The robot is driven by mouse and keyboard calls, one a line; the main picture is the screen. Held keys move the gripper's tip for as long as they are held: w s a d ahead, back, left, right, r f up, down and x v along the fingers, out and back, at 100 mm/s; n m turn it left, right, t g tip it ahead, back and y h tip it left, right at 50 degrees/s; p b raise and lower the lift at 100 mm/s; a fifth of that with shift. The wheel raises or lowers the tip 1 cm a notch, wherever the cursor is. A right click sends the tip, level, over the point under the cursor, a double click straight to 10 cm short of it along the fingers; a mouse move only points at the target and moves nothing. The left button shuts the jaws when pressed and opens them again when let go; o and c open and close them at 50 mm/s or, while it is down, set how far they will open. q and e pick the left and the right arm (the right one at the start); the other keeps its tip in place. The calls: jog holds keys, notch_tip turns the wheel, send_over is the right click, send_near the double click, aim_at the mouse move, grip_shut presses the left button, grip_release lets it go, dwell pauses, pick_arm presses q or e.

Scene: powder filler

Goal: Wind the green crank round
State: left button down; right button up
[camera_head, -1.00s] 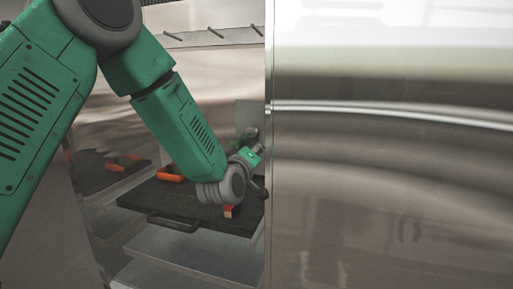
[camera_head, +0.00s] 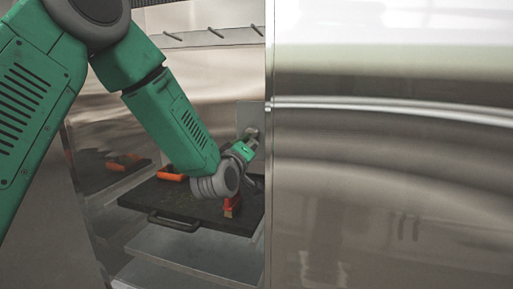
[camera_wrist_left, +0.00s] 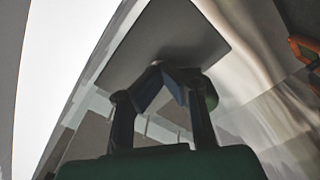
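A grey square plate (camera_head: 251,117) stands upright at the back of the cabinet, beside the steel panel's edge. It also shows in the left wrist view (camera_wrist_left: 140,48), ahead of my left gripper (camera_wrist_left: 161,72). The fingers bend inward and their tips meet close to the plate. A rounded green piece (camera_wrist_left: 210,94), seemingly part of the green crank, shows just right of and behind the right finger. I cannot tell whether the tips pinch any of it. In the head view my left gripper (camera_head: 249,141) is small against the plate, and the crank cannot be made out. My right gripper is out of view.
A black tray (camera_head: 140,199) with a front handle lies below my left wrist. On it are an orange object (camera_head: 171,174) and a red object (camera_head: 233,205). A pegged rail (camera_head: 205,38) runs above. A large steel panel (camera_head: 390,180) fills the right side.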

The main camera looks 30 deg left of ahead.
aim_at(247, 139)
pick_arm(q)
jog(key=shift+a+f, duration=0.3)
jog(key=shift+a, duration=0.65)
jog(key=shift+a+f, duration=0.25)
jog(key=shift+a, duration=0.7)
jog(key=shift+d+r, duration=0.4)
jog(key=shift+r, duration=0.4)
jog(key=shift+d+r, duration=0.1)
jog(key=shift+s+d+r, duration=0.1)
jog(key=shift+d+r, duration=0.3)
jog(key=shift+d, duration=0.1)
jog(key=shift+f, duration=0.1)
